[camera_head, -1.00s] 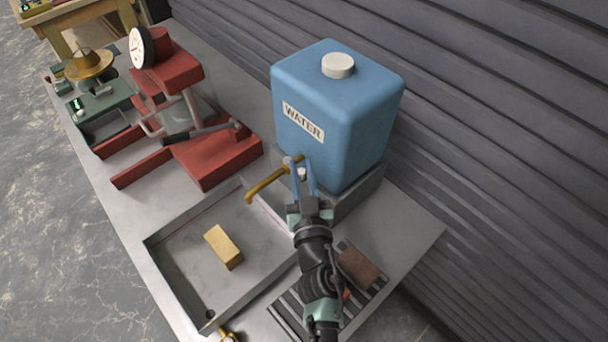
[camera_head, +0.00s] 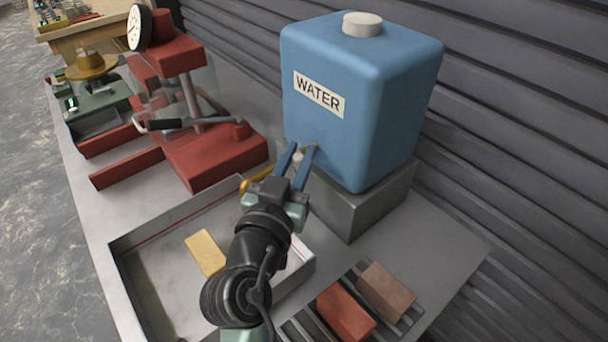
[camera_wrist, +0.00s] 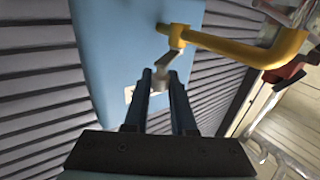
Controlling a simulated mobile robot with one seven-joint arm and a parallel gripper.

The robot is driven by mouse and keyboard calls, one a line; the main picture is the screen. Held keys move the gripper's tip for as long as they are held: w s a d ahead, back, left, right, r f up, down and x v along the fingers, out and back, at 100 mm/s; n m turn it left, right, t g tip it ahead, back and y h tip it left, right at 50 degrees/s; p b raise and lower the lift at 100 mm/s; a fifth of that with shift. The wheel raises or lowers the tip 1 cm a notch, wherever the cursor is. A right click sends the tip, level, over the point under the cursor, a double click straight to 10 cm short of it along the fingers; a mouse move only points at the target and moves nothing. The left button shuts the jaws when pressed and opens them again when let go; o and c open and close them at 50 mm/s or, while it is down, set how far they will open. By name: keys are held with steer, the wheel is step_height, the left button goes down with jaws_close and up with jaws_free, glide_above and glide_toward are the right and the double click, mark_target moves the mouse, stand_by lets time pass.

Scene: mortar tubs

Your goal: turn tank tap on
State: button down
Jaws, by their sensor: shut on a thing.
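The blue water tank (camera_head: 355,125) stands on a grey block, with a white cap and a WATER label. Its brass tap (camera_head: 258,178) comes out low on the front, largely hidden by my gripper in the head view. In the wrist view the brass spout (camera_wrist: 250,48) bends off to the right, and a short grey lever (camera_wrist: 168,52) hangs from the tap body. My gripper (camera_head: 298,152) is at the tank's lower front, its blue fingers on either side of the lever's end. The wrist view shows the fingers (camera_wrist: 161,76) shut on that lever. No water is visible.
A shallow metal basin (camera_head: 140,262) with a yellow block (camera_head: 206,253) lies below the tap. A red press (camera_head: 205,150) stands to the left. Two bricks, one red (camera_head: 346,312) and one brown (camera_head: 386,290), lie on a rack at the right. A corrugated wall closes the back.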

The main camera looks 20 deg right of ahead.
steer(key=a+m+g+h+b, duration=0.1)
steer(key=m+g+h+b, duration=0.1)
steer(key=g+b, duration=0.1)
steer(key=w+a+m+g+h+b, duration=0.1)
steer(key=m+g+h+b, duration=0.1)
steer(key=m+g+b, duration=0.1)
steer(key=w+a+m+g+h+b, duration=0.1)
steer(key=m+g+h+b, duration=0.1)
steer(key=g+b, duration=0.2)
steer(key=shift+f+m+h+b, duration=0.15)
steer(key=shift+m+h+b, duration=0.25)
steer(key=shift+b, duration=0.05)
steer(key=shift+a, duration=0.1)
steer(key=c, duration=0.7)
jaws_free()
steer(key=shift+c, duration=0.2)
steer(key=v, duration=1.3)
steer(key=shift+b, duration=0.3)
